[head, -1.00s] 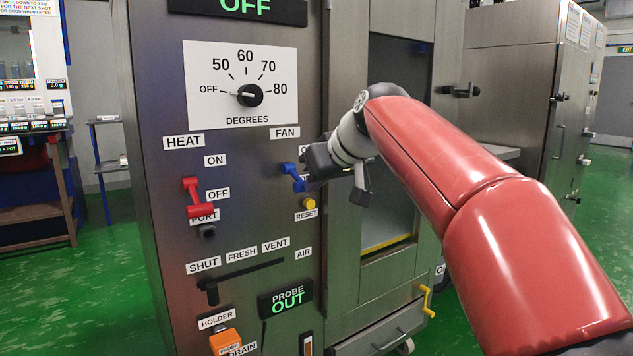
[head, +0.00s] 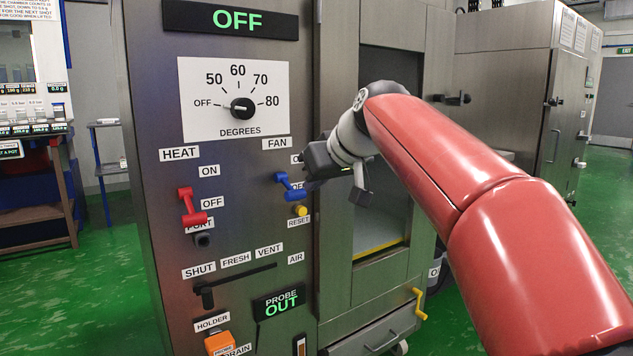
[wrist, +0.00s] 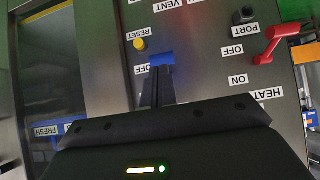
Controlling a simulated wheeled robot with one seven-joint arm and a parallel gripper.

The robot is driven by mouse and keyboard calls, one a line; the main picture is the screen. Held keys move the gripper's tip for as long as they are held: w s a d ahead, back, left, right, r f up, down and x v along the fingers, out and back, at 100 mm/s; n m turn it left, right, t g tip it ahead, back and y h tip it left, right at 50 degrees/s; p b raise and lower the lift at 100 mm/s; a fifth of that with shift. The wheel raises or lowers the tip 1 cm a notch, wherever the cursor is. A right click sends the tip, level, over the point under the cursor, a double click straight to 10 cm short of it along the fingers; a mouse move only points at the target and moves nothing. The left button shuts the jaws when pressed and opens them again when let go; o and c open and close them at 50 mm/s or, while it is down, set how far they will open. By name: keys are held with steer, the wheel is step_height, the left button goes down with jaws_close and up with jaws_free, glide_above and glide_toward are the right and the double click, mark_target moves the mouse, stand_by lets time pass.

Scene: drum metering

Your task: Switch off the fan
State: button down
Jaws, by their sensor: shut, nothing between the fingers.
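The fan switch (head: 291,188) is a blue lever under the FAN label on the steel panel. Its handle hangs low, beside the OFF label (head: 299,186), which is partly covered. My gripper (head: 311,186) is shut and empty, close to the right of the blue lever. In the wrist view, which shows the panel upside down, the shut fingers (wrist: 157,88) point at the blue handle (wrist: 161,59) and overlap it in the picture. I cannot tell whether they touch. The fan's ON label is mostly hidden behind my gripper.
The red heat lever (head: 194,217) is down near its OFF label. A yellow reset button (head: 300,210) sits just below the blue lever. The degrees dial (head: 242,108) is above, and a black slider (head: 206,295) is below. The chamber door (head: 385,220) is to the right.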

steer(key=s+d+r, duration=0.3)
steer(key=s+d, duration=0.2)
steer(key=s, duration=0.3)
steer(key=shift+s+d+r, duration=0.2)
steer(key=shift+d+r, duration=0.1)
steer(key=shift+r, duration=0.05)
steer(key=s+d+f+m+g+h+p, duration=0.1)
steer(key=s+d+f+m+h+p, duration=0.3)
steer(key=s+f, duration=0.75)
steer(key=s+d+f+m+g+h+p, duration=0.1)
steer(key=s+d+f+m+p, duration=0.4)
steer(key=s+f, duration=0.6)
step_height(320, 180, up, 26)
steer(key=n+t+y+b, duration=0.2)
steer(key=n+y+b, duration=0.3)
steer(key=n+b, duration=0.3)
glide_above(298, 193)
steer(key=s+d+p, duration=0.1)
steer(key=s+d, duration=0.6)
steer(key=s, duration=0.3)
steer(key=n, duration=0.1)
steer(key=b+x, duration=0.2)
steer(key=x, duration=1.1)
steer(key=shift+a+f, duration=0.15)
steer(key=shift+f, duration=0.1)
steer(key=shift+f, duration=0.1)
